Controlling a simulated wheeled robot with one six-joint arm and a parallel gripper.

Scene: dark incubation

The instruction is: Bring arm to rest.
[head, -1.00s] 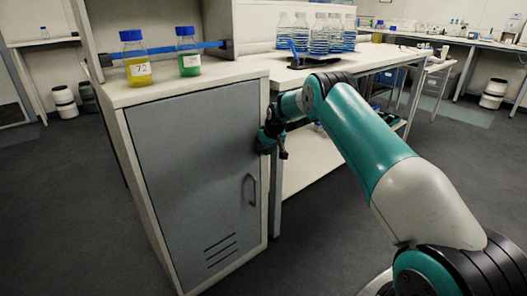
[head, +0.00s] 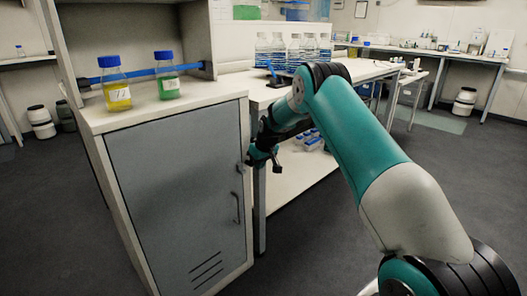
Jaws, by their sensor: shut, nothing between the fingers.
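My arm reaches in from the lower right, bent at a raised elbow over the front of the bench. My gripper (head: 265,161) hangs low past the elbow, near the upper right edge of the grey cabinet door (head: 180,195). It looks small and dark here, its fingers shut with nothing visible in them. I cannot tell whether it touches the cabinet's side. The cabinet door is shut, with its handle (head: 237,207) below my gripper.
A yellow bottle (head: 116,92) and a green bottle (head: 168,82) stand on the cabinet top. Several clear bottles (head: 290,52) stand on the bench (head: 375,70) behind my elbow. Blue-topped items (head: 313,140) sit on its lower shelf. Open floor (head: 470,180) lies at right.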

